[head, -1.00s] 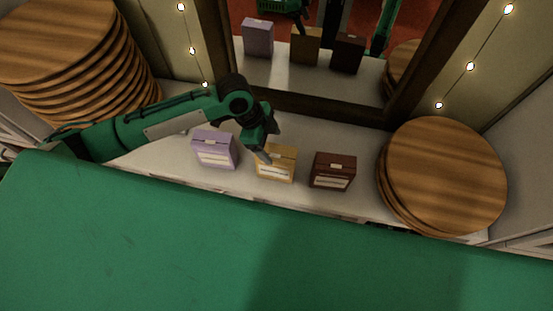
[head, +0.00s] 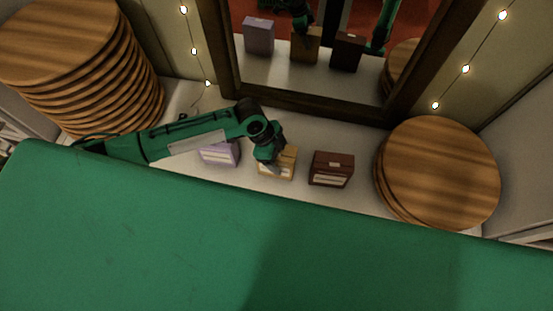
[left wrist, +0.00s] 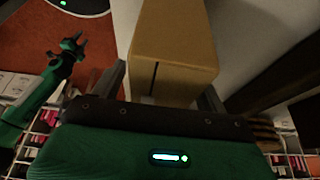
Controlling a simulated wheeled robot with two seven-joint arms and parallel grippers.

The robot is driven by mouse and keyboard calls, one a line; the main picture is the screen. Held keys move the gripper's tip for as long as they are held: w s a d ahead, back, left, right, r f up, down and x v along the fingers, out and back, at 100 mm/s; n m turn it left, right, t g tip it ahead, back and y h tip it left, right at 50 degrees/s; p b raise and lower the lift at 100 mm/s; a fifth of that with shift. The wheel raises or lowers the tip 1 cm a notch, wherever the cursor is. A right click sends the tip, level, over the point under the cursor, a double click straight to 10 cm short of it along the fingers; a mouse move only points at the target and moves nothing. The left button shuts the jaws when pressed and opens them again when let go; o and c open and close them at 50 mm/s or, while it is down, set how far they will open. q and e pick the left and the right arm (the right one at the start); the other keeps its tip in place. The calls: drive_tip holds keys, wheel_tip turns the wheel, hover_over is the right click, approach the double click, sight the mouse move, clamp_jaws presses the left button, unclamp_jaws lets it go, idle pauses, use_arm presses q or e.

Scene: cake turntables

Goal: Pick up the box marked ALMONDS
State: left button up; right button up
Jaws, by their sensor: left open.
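Three small boxes stand in a row on the pale shelf: a lilac box (head: 221,153), a tan-yellow box (head: 279,164) and a dark brown box (head: 331,169). Their labels are too small to read, so I cannot tell which is marked ALMONDS. My left gripper (head: 278,165) is at the tan box and partly covers it. In the left wrist view the tan box (left wrist: 173,55) lies between the two fingers of my open left gripper (left wrist: 163,90). My arm partly covers the lilac box. My right gripper (left wrist: 74,46) seems to show small at the left of the wrist view.
A tall stack of round wooden boards (head: 95,75) stands at the left, and a lower stack (head: 440,170) at the right. A dark-framed mirror (head: 320,45) behind the boxes reflects them. A green surface (head: 250,245) fills the foreground. The shelf behind the boxes is clear.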

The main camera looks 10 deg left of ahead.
use_arm(q)
drive_tip(key=shift+f, duration=0.25)
idle(0.4)
drive_tip(key=c, duration=1.3)
